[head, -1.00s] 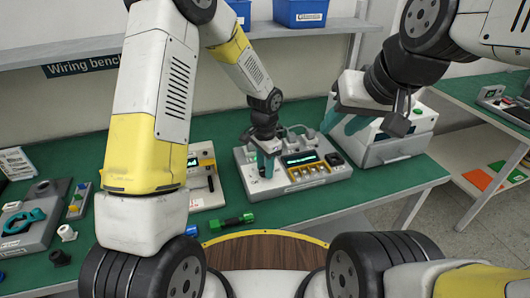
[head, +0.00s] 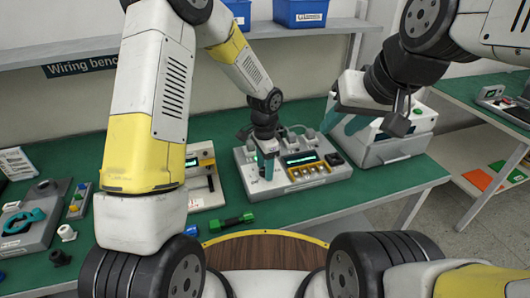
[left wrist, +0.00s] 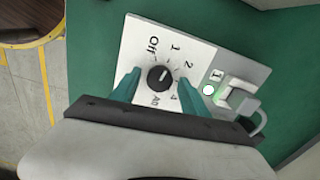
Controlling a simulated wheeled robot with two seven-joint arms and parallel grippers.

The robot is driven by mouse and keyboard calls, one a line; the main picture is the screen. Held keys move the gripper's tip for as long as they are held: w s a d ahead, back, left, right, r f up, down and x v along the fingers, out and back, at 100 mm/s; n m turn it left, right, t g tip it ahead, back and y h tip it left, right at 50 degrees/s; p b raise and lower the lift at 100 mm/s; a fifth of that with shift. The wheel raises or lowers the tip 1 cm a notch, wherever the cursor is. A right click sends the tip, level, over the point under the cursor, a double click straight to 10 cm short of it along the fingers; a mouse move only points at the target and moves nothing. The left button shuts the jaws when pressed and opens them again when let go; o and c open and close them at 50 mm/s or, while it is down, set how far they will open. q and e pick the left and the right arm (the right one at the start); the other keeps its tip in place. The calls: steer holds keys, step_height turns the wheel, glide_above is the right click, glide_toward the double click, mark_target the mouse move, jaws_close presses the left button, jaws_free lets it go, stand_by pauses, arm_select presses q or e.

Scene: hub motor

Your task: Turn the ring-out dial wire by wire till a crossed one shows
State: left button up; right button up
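The ring-out tester (head: 330,176) is a light grey box on the green bench, with a lit display (head: 301,160) whose text is too small to read. Its black dial (left wrist: 160,78) shows in the left wrist view, ringed by Off, 1, 2, 4 and All; one label is hidden. The dial's pointer direction is hard to tell. My left gripper (left wrist: 157,91) is open, its teal fingers on either side of the dial and apart from it; it also shows over the tester's left end (head: 266,168). My right gripper (head: 343,124) is open and empty, above the tester's right rear.
A small white lamp (left wrist: 208,90) sits beside a clip (left wrist: 238,101) marked 1. A grey-white case (head: 398,145) stands right of the tester.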

arm_select(q)
steer(key=shift+r, duration=0.1)
step_height(320, 180, up, 8)
steer(key=shift+f, duration=0.2)
stand_by(0.4)
stand_by(1.8)
steer(key=shift+f, duration=3.95)
jaws_close()
